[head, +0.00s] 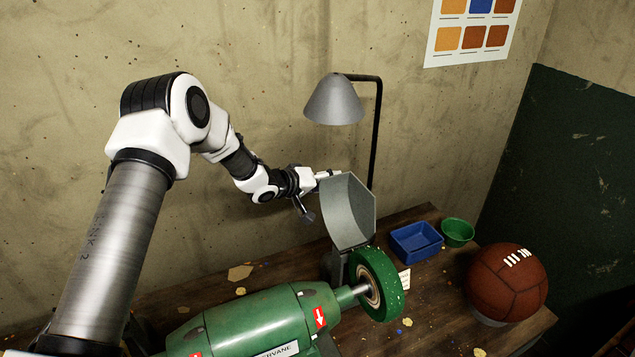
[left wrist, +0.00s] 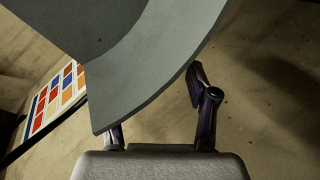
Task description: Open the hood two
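A grey metal hood (head: 347,210) stands tilted up above the green grinding wheel (head: 378,283) of a green bench machine. The wheel's face is uncovered. My left gripper (head: 314,192) is at the upper left side of the hood, with its fingers spread. One finger is close to the hood's upper edge and the other hangs lower left, clear of it. In the left wrist view the hood (left wrist: 160,60) fills the upper middle and partly hides the left finger; the right finger is beside its edge. I cannot tell whether either finger touches it. My right gripper is not in view.
A lamp (head: 335,102) on a black post stands behind the hood. A blue tray (head: 416,242), a green bowl (head: 457,232) and a brown leather ball (head: 507,283) are on the wooden table to the right. The green motor body (head: 255,322) is at the front.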

